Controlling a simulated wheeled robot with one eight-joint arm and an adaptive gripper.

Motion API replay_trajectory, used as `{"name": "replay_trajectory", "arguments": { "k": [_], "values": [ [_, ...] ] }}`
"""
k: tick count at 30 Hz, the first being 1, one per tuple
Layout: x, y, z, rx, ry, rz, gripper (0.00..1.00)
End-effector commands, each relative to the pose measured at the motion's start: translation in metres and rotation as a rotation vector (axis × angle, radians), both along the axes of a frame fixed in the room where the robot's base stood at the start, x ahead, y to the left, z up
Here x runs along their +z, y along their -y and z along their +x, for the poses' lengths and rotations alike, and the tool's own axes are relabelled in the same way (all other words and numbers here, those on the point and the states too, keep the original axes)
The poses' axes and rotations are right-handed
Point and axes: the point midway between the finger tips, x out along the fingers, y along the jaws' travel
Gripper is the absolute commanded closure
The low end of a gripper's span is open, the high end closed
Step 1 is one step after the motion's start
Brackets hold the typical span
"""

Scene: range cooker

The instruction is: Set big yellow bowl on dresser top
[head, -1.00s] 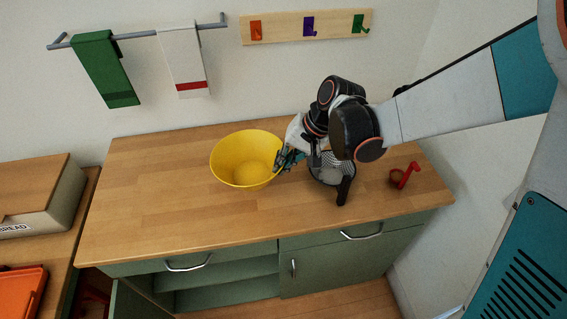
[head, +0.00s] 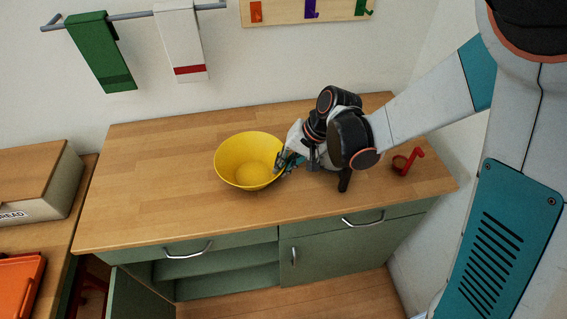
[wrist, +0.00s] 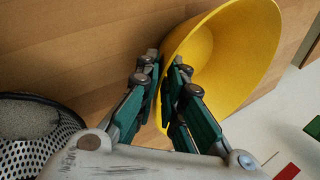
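The big yellow bowl (head: 236,175) is upright over the middle of the dresser top (head: 150,185). I cannot tell whether its base touches the wood. My gripper (head: 284,163) is at the bowl's right rim. In the wrist view, the green-padded fingers (wrist: 162,100) are close together, one on each side of the yellow bowl wall (wrist: 225,60), pinching it. The part of the rim between the fingers is mostly hidden.
A red-handled item (head: 413,160) is near the right edge. The dresser's left part is clear. A bread box (head: 35,180) is on the left counter.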

Motion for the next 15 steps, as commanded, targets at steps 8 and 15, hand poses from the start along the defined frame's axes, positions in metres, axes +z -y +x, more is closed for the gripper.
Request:
{"name": "replay_trajectory", "arguments": {
  "k": [8, 15],
  "values": [
    [0.0004, 0.0000, 0.0000, 0.000, 0.000, 0.000, 0.75],
    [0.0099, 0.0038, -0.0004, -0.001, 0.000, 0.000, 0.75]
  ]
}}
